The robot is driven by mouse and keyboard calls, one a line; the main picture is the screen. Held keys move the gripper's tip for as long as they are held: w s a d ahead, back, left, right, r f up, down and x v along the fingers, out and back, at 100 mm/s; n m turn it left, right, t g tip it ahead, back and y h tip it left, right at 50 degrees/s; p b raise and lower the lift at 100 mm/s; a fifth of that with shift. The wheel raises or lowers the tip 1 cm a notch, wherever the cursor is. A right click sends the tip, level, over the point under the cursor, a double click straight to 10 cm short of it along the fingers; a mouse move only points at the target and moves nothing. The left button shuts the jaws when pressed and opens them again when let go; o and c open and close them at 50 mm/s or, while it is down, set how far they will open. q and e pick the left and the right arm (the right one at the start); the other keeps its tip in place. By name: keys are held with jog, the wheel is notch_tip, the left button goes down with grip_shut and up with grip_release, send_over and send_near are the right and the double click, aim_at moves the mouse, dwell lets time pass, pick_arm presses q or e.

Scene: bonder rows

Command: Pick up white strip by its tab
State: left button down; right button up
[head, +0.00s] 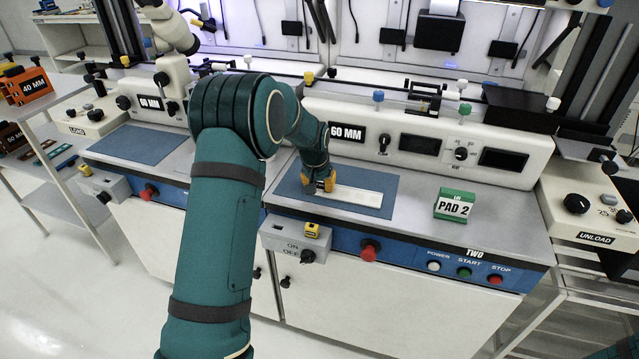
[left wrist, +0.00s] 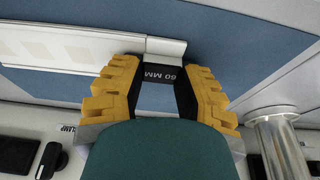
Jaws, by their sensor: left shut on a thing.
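The white strip (head: 347,194) lies on the blue mat (head: 391,184) of the bonder marked TWO. My left gripper (head: 325,184) is down at the strip's left end, with its yellow fingers shut on it. In the left wrist view the strip (left wrist: 60,46) runs off to the left, and its paler end piece (left wrist: 166,46) lies just beyond the fingertips. My left gripper (left wrist: 160,72) has a dark piece marked 60 MM (left wrist: 160,76) between its yellow fingers. The fingers partly hide the tab. My right gripper is not in view.
A green PAD 2 block (head: 454,205) stands right of the mat. The bonder's control panel (head: 440,142) rises behind the mat. A second blue mat (head: 142,148) lies to the left.

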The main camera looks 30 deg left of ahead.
pick_arm(q)
jog(key=shift+s, duration=0.1)
jog(key=shift+r+p, duration=3.15)
jog(key=shift+r, duration=1.25)
